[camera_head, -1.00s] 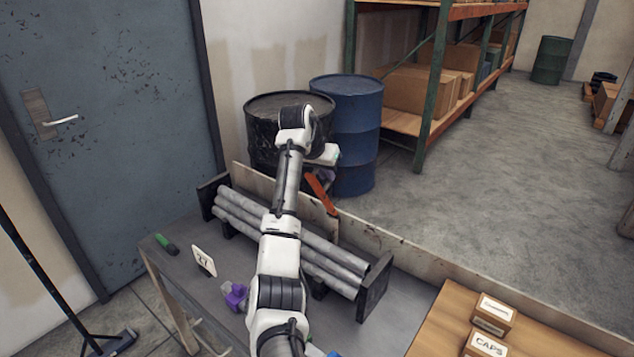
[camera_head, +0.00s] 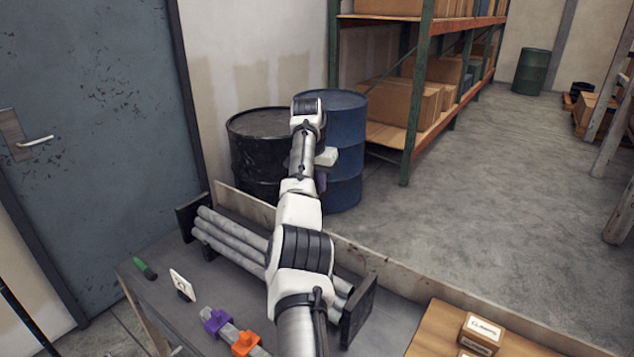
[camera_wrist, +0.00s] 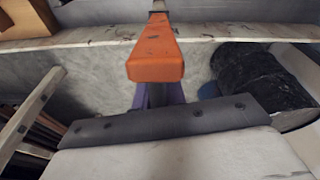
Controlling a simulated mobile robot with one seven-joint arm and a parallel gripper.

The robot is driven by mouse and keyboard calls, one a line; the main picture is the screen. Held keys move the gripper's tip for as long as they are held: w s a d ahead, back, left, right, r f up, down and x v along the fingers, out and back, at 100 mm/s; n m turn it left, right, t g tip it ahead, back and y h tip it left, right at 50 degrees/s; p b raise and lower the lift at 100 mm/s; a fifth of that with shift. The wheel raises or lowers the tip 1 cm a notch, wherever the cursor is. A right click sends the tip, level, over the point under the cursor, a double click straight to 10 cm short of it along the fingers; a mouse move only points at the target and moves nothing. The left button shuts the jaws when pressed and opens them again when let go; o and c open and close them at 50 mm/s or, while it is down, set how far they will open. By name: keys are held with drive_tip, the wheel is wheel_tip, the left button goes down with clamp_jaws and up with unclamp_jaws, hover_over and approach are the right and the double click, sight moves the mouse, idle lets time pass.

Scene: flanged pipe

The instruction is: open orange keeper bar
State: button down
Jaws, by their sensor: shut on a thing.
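The orange keeper bar (camera_wrist: 155,50) fills the upper middle of the wrist view, its broad end toward the camera and its far end at the top edge. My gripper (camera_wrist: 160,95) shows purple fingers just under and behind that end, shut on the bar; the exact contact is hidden. In the head view my gripper (camera_head: 322,181) is mostly behind my wrist, above the far side of the pipe rack, and the bar is hidden by my arm. Several grey pipes (camera_head: 225,237) lie in the rack between black end plates (camera_head: 358,312).
A black drum (camera_head: 258,160) and a blue drum (camera_head: 345,190) stand behind the bench. A purple clamp (camera_head: 216,321), an orange clamp (camera_head: 245,343), a white card (camera_head: 182,285) and a green-handled tool (camera_head: 144,267) lie in front of the rack. A carton (camera_head: 481,332) is at right.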

drive_tip(key=shift+w+d+f, duration=0.1)
drive_tip(key=shift+w+d, duration=0.2)
drive_tip(key=shift+d, duration=0.05)
idle(0.4)
drive_tip(key=c, duration=1.5)
unclamp_jaws()
drive_tip(key=shift+d, duration=0.1)
